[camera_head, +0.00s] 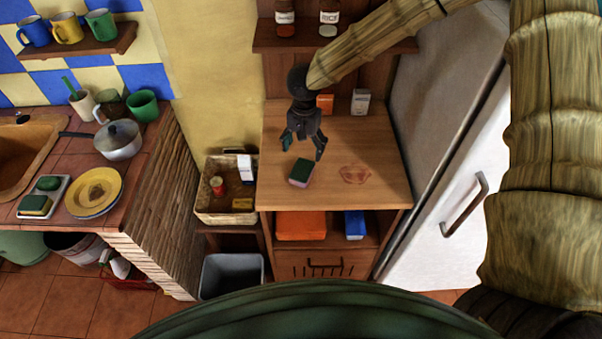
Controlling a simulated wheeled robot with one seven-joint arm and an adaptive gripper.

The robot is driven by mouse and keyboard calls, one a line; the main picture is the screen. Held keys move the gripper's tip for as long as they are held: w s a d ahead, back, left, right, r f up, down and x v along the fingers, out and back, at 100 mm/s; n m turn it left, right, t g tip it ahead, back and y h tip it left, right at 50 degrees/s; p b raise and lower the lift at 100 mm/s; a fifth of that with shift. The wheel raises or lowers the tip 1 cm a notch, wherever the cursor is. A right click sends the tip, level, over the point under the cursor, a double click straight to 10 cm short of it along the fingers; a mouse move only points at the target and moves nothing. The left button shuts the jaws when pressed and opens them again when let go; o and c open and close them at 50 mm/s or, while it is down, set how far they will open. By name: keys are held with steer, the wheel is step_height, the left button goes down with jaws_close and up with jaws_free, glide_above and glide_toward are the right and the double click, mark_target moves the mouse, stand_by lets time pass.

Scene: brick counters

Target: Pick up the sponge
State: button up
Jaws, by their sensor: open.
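A small sponge (301,172) with a dark green top and a pinkish side lies on the wooden cabinet top (385,190), towards its front left. My gripper (303,152) hangs above the cabinet top, pointing down, with its dark fingers spread and nothing between them. It appears just above and behind the sponge, apart from it; the exact height is hard to tell. Another green and yellow sponge (35,205) lies in a small tray on the tiled counter at the left.
A reddish stain (355,174) marks the cabinet top right of the sponge. An orange box (325,103) and a white box (360,101) stand at its back. A white fridge (440,200) borders the right; a basket (215,205) with packets sits at the left.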

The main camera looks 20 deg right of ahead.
mark_target(303, 167)
steer(key=f+b, duration=0.2)
steer(key=f, duration=0.1)
steer(key=shift+w+d+f, duration=0.1)
steer(key=shift+w+f, duration=0.15)
steer(key=shift+w, duration=0.15)
steer(key=shift+f+b, duration=0.3)
steer(key=shift+b, duration=0.15)
steer(key=shift+s+f+b, duration=0.15)
steer(key=shift+s+b, duration=0.15)
steer(key=shift+b, duration=0.1)
steer(key=shift+w+f+b, duration=0.15)
steer(key=shift+f+b, duration=0.2)
steer(key=shift+f, duration=0.05)
steer(key=shift+s+f+b, duration=0.2)
steer(key=shift+f+b, duration=0.5)
steer(key=shift+b, duration=0.4)
step_height(303, 167, down, 3)
steer(key=b, duration=0.4)
steer(key=shift+f+b, duration=0.15)
steer(key=shift+b, duration=0.15)
steer(key=c, duration=0.9)
steer(key=shift+r, duration=0.2)
steer(key=shift+c, duration=0.2)
